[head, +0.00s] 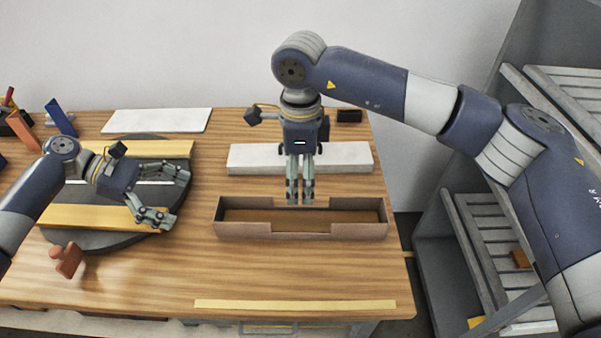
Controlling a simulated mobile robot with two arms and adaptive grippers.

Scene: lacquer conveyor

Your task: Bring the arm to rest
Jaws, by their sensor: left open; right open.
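My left gripper (177,198) is open and empty, its fingers spread to the right above a dark round turntable (100,237). My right arm comes in from the right, and my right gripper (300,195) points straight down over the back edge of a long brown open box (303,230). Its fingers look close together from this side, and nothing shows between them. I cannot tell whether the fingertips touch the box.
Two yellow boards (100,217) lie on the turntable. A reddish-brown block piece (67,261) is near the left front. White slabs (345,157) lie behind. A thin yellow strip (295,304) lies at the front. A grey slatted rack (480,235) stands right. Wood between box and strip is clear.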

